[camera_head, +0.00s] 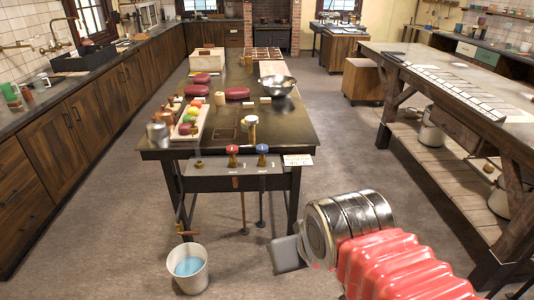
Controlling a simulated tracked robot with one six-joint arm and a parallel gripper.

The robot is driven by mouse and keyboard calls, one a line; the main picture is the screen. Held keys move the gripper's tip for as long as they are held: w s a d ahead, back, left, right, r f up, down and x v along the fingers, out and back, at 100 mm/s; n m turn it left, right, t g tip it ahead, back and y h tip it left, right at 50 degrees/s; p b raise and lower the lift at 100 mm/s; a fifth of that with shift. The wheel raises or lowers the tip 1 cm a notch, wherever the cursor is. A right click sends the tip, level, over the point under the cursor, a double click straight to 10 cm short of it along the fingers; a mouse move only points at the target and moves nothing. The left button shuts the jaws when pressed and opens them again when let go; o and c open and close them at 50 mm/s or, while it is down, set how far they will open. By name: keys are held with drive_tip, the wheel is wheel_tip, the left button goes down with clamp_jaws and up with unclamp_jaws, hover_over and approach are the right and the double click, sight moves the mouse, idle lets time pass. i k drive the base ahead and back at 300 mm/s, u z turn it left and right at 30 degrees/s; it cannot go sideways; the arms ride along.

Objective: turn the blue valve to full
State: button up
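The blue valve (262,149) is a small blue knob on a brass stem, upright at the front edge of the dark table. A red-topped valve (232,150) stands just left of it. Both sit on a grey panel (215,180) along the table's front, with pipes hanging below. My gripper (288,253) is low at the lower right, in front of the table and apart from the valves. Only a grey, flat finger part shows beyond my metal wrist, so its opening is unclear. Nothing is seen held in it.
A white bucket (200,280) with blue water stands on the floor below the panel's left end. A label card (298,160) sits right of the blue valve. A tray of coloured balls (203,122) and a metal bowl (278,86) are on the table. A wooden workbench (430,88) stands right.

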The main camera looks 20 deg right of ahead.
sight(262, 149)
drive_tip(key=k, duration=0.7)
drive_tip(key=z, duration=0.4)
drive_tip(key=i, duration=2.15)
drive_tip(key=u, duration=0.6)
